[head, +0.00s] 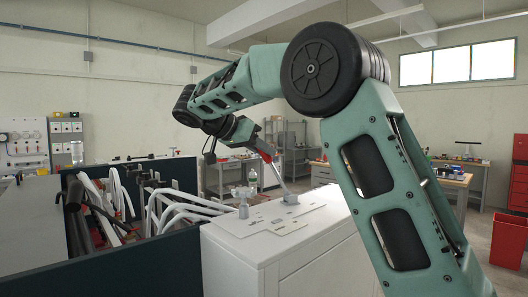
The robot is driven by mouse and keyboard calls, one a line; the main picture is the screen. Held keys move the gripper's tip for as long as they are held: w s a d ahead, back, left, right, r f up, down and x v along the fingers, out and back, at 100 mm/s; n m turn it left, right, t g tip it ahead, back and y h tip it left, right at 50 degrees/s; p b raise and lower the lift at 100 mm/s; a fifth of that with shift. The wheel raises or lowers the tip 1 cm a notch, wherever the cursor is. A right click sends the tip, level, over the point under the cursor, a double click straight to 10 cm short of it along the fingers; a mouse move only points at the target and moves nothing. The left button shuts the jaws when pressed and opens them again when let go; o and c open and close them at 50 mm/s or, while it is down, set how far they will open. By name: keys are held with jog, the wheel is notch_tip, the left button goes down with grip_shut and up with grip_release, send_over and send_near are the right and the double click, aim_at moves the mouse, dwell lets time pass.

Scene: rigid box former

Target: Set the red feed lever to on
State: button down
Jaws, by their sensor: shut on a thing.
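The red feed lever (266,157) stands on the top plate of the white machine cabinet (262,238), in the middle of the head view. Its silver rod (278,175) rises from a small grey base (291,198) and leans up to the left. My gripper (262,148) reaches down from the upper left and is shut on the lever's red handle, partly hiding it. The fingers are small and dark here. I cannot read any on or off marking on the plate.
Dark-walled bins with white and dark tubes (110,195) are at the left. A red bin (409,238) and workbenches (450,185) are at the right. My arm crosses above the cabinet.

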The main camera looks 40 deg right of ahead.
jog(key=shift+a+f, duration=0.15)
jog(key=shift+a, duration=0.05)
jog(key=c, duration=1.3)
grip_release()
jog(key=shift+w+a, duration=0.1)
jog(key=shift+o, duration=0.2)
jog(key=p+v, duration=0.1)
jog(key=v, duration=1.6)
jog(key=shift+r, duration=0.25)
